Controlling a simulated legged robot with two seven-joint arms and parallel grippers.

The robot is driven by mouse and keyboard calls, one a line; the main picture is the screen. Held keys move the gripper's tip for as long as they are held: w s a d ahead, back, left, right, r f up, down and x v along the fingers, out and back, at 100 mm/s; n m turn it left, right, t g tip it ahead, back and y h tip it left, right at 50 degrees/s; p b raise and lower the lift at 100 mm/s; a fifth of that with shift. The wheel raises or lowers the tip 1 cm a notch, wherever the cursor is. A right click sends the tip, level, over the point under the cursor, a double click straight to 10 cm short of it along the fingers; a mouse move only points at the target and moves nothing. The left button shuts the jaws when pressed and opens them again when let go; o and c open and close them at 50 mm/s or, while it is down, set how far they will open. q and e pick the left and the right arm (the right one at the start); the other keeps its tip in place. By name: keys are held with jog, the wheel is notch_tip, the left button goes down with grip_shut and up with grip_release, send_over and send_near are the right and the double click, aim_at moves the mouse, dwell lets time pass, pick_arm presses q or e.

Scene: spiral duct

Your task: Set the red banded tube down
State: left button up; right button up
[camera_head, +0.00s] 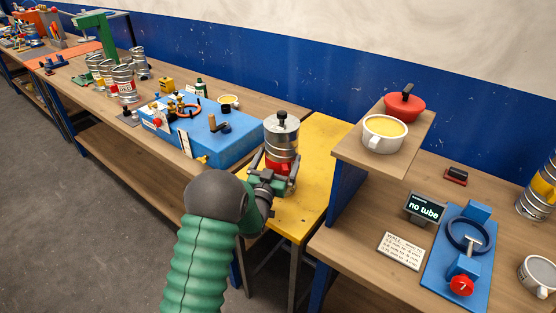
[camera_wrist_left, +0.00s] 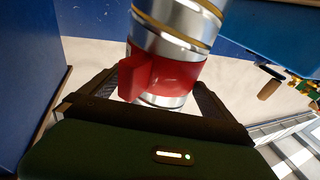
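The red banded tube (camera_head: 283,137) is a silver cylinder with a black knob on top and a red band low down. It is roughly upright over the yellow table (camera_head: 318,150); I cannot tell whether its base touches. My left gripper (camera_head: 274,172) has its fingers on either side of the red band and appears shut on it. In the left wrist view the tube (camera_wrist_left: 168,72) shows between the dark fingers of the gripper (camera_wrist_left: 158,90), its red tab facing the camera. The tube's lower end is partly hidden by the gripper in the head view. My right gripper is not in view.
A blue case (camera_head: 212,135) with small parts lies left of the tube. Bare yellow surface surrounds the tube.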

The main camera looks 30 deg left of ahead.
pick_arm(q)
jog(key=b+v, duration=0.2)
jog(key=v, duration=1)
jog(key=d+f+g, duration=0.1)
jog(key=d+f+g+h, duration=0.1)
jog(key=d+f+g, duration=0.1)
jog(key=f, duration=0.1)
jog(key=shift+w+d+m+h, duration=0.25)
jog(key=shift+w+m+h, duration=0.05)
jog(key=shift+w, duration=0.1)
jog(key=s+d+f+g, duration=0.1)
jog(key=d, duration=0.1)
jog(key=s+d+f+g+h, duration=0.1)
jog(key=s+d+f+g, duration=0.2)
jog(key=d+f+g, duration=0.1)
jog(key=shift+s+m+h, duration=0.25)
jog(key=shift+m+h, duration=0.15)
jog(key=s+d+f+g, duration=0.1)
jog(key=s+d+g, duration=0.3)
jog(key=s, duration=0.4)
jog(key=s+d+f+m+g+h, duration=0.1)
jog(key=s+d+g, duration=0.3)
jog(key=s, duration=0.5)
jog(key=shift+f+m+h, duration=0.3)
jog(key=shift+f, duration=0.45)
notch_tip(320, 180, up, 2)
jog(key=shift+p, duration=1.15)
jog(key=shift+w, duration=0.1)
